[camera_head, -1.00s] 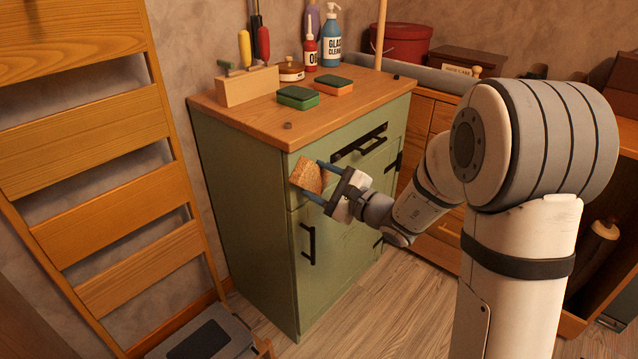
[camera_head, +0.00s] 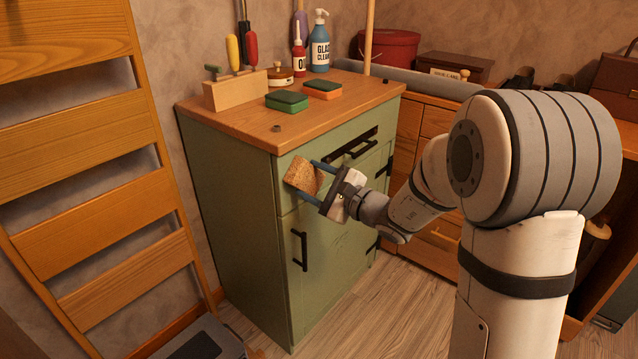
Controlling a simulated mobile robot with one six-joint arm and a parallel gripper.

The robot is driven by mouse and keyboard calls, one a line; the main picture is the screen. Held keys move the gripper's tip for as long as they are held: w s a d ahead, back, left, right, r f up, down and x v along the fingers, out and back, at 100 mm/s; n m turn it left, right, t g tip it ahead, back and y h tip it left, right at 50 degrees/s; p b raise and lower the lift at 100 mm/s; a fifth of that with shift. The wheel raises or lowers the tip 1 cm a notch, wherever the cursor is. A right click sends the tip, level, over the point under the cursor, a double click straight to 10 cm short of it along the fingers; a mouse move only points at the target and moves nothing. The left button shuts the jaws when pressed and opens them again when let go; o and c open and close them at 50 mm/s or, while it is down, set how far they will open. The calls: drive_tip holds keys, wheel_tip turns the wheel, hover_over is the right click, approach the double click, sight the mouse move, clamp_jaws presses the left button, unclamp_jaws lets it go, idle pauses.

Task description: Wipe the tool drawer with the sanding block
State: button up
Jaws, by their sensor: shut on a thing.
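The sanding block (camera_head: 301,176) is a tan, cork-coloured block, tilted in the jaws of my gripper (camera_head: 312,181). My gripper is shut on it. The block is at the left part of the tool drawer (camera_head: 338,156), the green front below the cabinet's wooden top. It looks close against the drawer front, but I cannot tell for sure whether it touches. The drawer has a dark horizontal handle (camera_head: 356,148) to the right of the block. The drawer looks closed. My gripper and the block hide part of the drawer's left half.
The green cabinet (camera_head: 235,200) has a lower door with a dark vertical handle (camera_head: 300,250). On its top are a green sponge (camera_head: 287,101), an orange sponge (camera_head: 323,89), a tool holder (camera_head: 243,90), a glass cleaner bottle (camera_head: 319,45) and a red bottle (camera_head: 299,58). A wooden ladder-like rack (camera_head: 90,130) stands left.

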drive_tip(key=shift+s+a+f, duration=0.15)
drive_tip(key=shift+s+a, duration=0.4)
drive_tip(key=shift+s, duration=0.2)
drive_tip(key=b+v, duration=0.1)
drive_tip(key=v, duration=0.5)
drive_tip(key=shift+b, duration=0.4)
drive_tip(key=shift+d, duration=0.1)
drive_tip(key=shift+v, duration=1.4)
